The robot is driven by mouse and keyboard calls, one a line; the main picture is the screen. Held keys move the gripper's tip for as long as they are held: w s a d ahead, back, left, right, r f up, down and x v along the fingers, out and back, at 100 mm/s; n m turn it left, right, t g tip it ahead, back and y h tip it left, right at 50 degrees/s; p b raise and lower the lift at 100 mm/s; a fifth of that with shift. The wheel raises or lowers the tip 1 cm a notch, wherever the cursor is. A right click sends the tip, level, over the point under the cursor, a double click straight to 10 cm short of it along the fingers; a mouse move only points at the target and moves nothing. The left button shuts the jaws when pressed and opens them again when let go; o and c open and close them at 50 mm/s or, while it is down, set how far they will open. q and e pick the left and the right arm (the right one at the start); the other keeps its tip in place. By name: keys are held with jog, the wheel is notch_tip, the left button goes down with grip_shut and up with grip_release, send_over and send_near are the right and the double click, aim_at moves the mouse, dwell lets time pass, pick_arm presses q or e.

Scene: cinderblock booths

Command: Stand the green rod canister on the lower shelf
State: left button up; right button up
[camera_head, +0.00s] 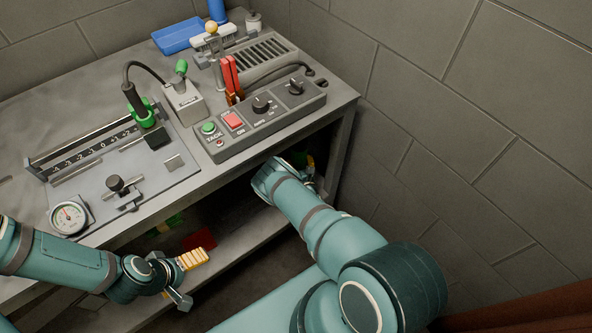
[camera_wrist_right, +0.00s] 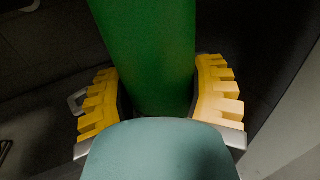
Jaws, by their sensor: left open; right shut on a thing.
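The green rod canister (camera_wrist_right: 148,50) fills the middle of the right wrist view, between the yellow finger pads of my right gripper (camera_wrist_right: 155,95), which is shut on it. In the head view my right arm reaches under the tabletop above the lower shelf (camera_head: 232,250). The right fingertips and most of the canister are hidden there; the canister's base and any contact with the shelf cannot be seen. My left gripper (camera_head: 187,278) is open and empty, in front of the lower shelf's edge, with one yellow pad showing.
The bench top (camera_head: 75,140) above holds a control box (camera_head: 265,115), a gauge (camera_head: 68,217), red-handled pliers (camera_head: 231,75) and a blue tray (camera_head: 180,36). A red item (camera_head: 200,239) and a green item (camera_head: 170,223) lie on the lower shelf. A block wall (camera_head: 480,120) stands close at right.

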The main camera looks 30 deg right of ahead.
notch_tip(320, 180, down, 4)
jog(key=shift+w+f+b, duration=0.1)
jog(key=shift+b, duration=0.75)
jog(key=shift+f, duration=0.1)
jog(key=o, duration=1.3)
jog(key=shift+o, duration=0.2)
